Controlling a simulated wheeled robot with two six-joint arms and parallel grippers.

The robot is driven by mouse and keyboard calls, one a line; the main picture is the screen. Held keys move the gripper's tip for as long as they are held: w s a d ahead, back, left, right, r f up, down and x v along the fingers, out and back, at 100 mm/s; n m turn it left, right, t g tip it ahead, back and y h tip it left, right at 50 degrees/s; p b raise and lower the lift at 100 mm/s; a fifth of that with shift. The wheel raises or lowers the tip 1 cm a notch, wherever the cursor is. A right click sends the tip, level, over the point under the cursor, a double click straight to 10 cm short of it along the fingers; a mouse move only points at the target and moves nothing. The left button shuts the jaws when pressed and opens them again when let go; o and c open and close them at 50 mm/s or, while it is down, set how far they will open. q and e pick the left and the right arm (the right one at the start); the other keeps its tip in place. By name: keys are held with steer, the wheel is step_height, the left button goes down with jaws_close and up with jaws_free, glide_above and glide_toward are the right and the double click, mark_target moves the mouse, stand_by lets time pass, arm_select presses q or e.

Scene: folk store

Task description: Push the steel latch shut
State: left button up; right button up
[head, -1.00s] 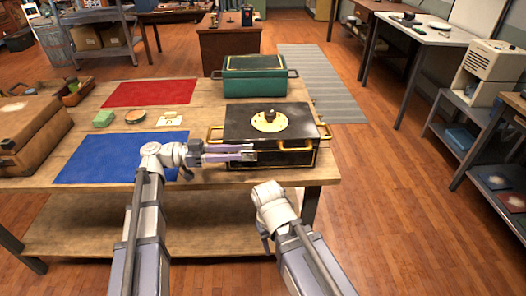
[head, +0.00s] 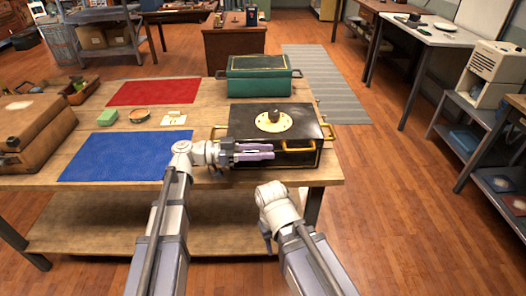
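The black box (head: 245,122) with yellow trim stands near the table's front right corner, its round pale plate and dark knob on top. My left gripper (head: 273,152) lies level across the box's front face, pointing right. Its two purple fingers look close together with nothing seen between them. I cannot make out the steel latch; the fingers cover part of the box front, and I cannot tell whether they touch it. A brass handle (head: 297,151) shows just right of the fingertips. My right arm's wrist is in front of the table edge; its fingers are not clearly visible.
A green case (head: 262,82) stands behind the black box. A blue mat (head: 115,156) and a red mat (head: 150,92) lie to the left, with a brown case (head: 40,127) at the far left.

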arm_select(q)
jaws_close()
stand_by(1.2)
